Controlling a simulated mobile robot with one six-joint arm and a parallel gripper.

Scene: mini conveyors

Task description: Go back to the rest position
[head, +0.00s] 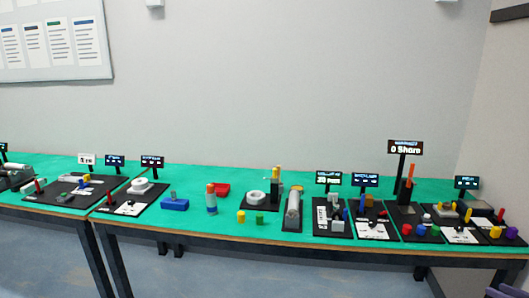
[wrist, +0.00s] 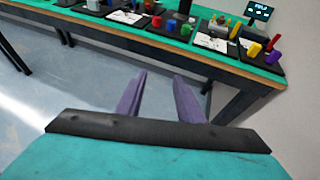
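My gripper (wrist: 159,76) shows in the wrist view with its two purple fingers apart and nothing between them. It hangs over open floor in front of the long green-topped table (wrist: 130,28), clear of the table edge. In the head view the same table (head: 230,228) runs across the whole width.
Floor (head: 200,275) is visible in front.

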